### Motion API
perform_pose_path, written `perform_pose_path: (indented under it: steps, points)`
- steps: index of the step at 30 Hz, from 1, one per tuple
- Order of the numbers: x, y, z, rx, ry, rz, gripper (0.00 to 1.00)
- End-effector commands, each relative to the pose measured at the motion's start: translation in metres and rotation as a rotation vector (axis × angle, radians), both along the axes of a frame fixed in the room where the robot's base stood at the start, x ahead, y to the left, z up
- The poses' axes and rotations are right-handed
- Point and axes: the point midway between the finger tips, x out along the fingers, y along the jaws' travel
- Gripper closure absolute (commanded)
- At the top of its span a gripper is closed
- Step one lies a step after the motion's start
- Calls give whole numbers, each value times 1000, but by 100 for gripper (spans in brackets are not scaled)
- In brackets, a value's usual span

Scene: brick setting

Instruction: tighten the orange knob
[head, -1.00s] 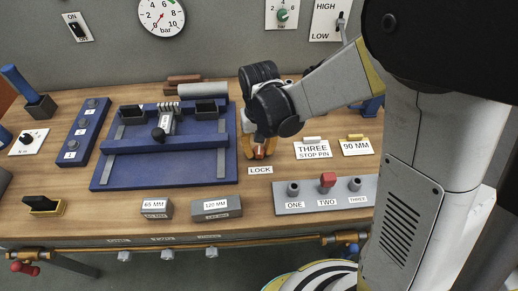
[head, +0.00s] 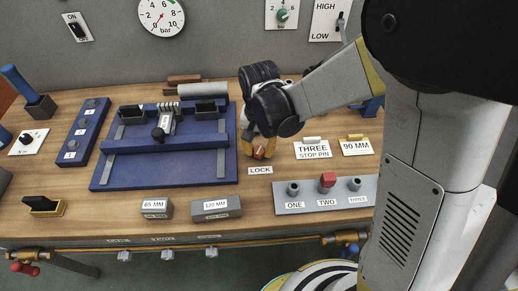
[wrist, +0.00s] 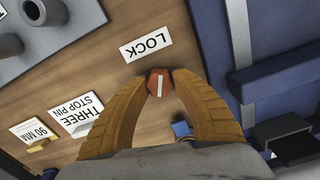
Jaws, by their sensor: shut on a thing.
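The orange knob (wrist: 158,83) shows in the wrist view as a small orange-red cap with a white line across its top. It stands on the wooden bench beside the white LOCK label (wrist: 146,46). My gripper (wrist: 161,80) is shut on it, with one yellow-brown finger on each side. In the head view my gripper (head: 260,149) reaches down to the bench, and the knob (head: 259,153) shows only partly between the fingers. The LOCK label (head: 260,170) lies just in front of it.
A blue fixture (head: 165,177) with rails stands close on the left. A grey panel (head: 310,206) with posts ONE, TWO and THREE is in front right. THREE STOP PIN (head: 313,149) and 90 MM (head: 356,147) labels lie to the right. Grey blocks (head: 216,204) sit at the front.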

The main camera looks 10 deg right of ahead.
Motion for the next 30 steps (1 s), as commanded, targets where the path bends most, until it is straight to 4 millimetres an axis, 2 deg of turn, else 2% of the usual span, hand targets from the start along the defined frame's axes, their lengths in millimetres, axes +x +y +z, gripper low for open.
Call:
perform_pose_path:
  steps: [4,5,6,7,15,19,23,30]
  points:
    - [0,0,0,0,0,1,99]
    - [0,0,0,0,0,1,60]
    - [0,0,0,0,0,1,48]
    - [0,0,0,0,0,1,45]
    - [0,0,0,0,0,1,45]
    - [0,0,9,0,0,1,45]
    - [-1,0,32,0,0,1,45]
    - [0,0,86,0,0,1,45]
